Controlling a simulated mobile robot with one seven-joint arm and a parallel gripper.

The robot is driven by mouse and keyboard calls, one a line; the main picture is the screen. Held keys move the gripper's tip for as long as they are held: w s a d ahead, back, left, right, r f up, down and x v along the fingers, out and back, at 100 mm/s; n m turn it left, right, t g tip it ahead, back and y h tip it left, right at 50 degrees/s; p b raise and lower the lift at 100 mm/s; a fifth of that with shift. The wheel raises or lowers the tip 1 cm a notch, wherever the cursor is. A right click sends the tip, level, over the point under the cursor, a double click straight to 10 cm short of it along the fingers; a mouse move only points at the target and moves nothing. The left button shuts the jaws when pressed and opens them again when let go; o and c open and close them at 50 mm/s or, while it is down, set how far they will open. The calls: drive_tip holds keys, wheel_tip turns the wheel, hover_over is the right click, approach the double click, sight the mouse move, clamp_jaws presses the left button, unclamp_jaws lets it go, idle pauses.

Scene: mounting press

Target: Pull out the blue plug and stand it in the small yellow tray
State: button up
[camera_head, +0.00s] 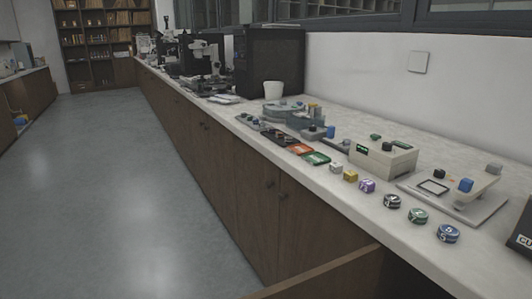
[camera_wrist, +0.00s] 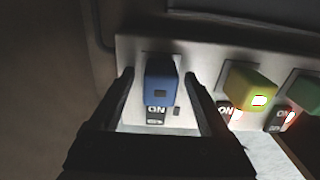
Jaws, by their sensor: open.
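The blue plug (camera_wrist: 160,85) sits in a pale panel (camera_wrist: 205,55) in the wrist view, above a label reading ON. My gripper (camera_wrist: 160,75) is open, with one dark finger to the left of the plug and one to the right. I cannot tell whether either finger touches it. My gripper does not show in the head view. A small yellow thing (camera_head: 350,176) stands on the counter in the head view. It is too small to tell whether it is the yellow tray.
A yellow-green plug (camera_wrist: 252,90) and a green plug (camera_wrist: 304,92) sit right of the blue one. In the head view, the long counter (camera_head: 345,215) holds a beige box (camera_head: 383,160), several numbered round pieces and microscopes (camera_head: 205,55). The floor (camera_head: 110,190) is clear.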

idle(0.3)
clamp_jaws()
idle(0.3)
drive_tip(key=shift+r+p, duration=2.1)
drive_tip(key=shift+r, duration=0.95)
drive_tip(key=shift+r+p, duration=1.05)
drive_tip(key=shift+r, duration=0.95)
